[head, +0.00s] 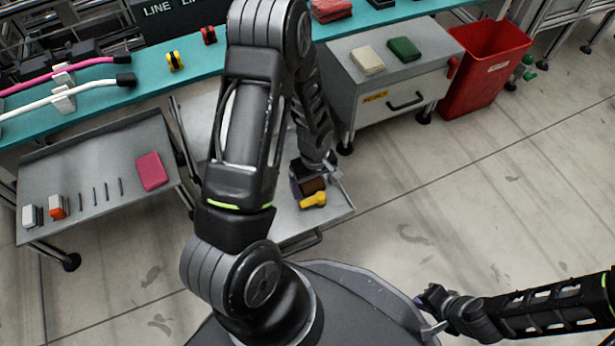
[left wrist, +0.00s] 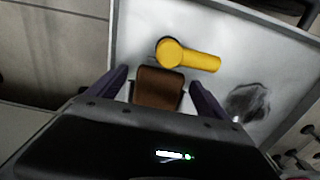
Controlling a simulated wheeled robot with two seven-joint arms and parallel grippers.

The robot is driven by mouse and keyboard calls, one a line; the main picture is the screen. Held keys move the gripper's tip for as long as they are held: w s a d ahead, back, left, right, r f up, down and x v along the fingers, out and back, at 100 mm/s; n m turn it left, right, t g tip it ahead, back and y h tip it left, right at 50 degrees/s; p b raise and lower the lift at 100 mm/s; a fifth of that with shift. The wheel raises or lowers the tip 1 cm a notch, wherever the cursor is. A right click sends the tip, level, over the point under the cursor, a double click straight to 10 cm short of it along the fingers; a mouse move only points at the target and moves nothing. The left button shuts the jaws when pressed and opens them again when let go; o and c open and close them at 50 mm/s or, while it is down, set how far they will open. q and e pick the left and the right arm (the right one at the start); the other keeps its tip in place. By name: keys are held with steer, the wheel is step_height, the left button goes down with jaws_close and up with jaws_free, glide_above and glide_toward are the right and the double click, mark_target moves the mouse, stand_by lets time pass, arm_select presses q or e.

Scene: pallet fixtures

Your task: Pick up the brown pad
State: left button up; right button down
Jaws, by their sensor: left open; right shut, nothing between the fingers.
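The brown pad (head: 313,186) lies at the near end of a low grey cart. It also shows in the left wrist view (left wrist: 158,88), between the two fingers of my left gripper (left wrist: 160,85). In the head view my left gripper (head: 316,184) reaches down over the cart and partly hides the pad. Its fingers are open, one on each side of the pad; I cannot tell whether they touch it. My right gripper (head: 433,316) is shut and empty, low at the right, above the floor and far from the pad.
A yellow tool-like object (head: 313,200) lies close beside the pad on the cart (head: 335,209). A dark smudge (left wrist: 247,102) marks the cart top. A grey drawer cabinet (head: 385,75) and red bin (head: 486,68) stand behind. A shelf cart (head: 90,190) with a pink pad (head: 152,171) stands left.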

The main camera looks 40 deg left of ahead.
arm_select(q)
steer(key=shift+c, duration=0.6)
steer(key=c, duration=1.3)
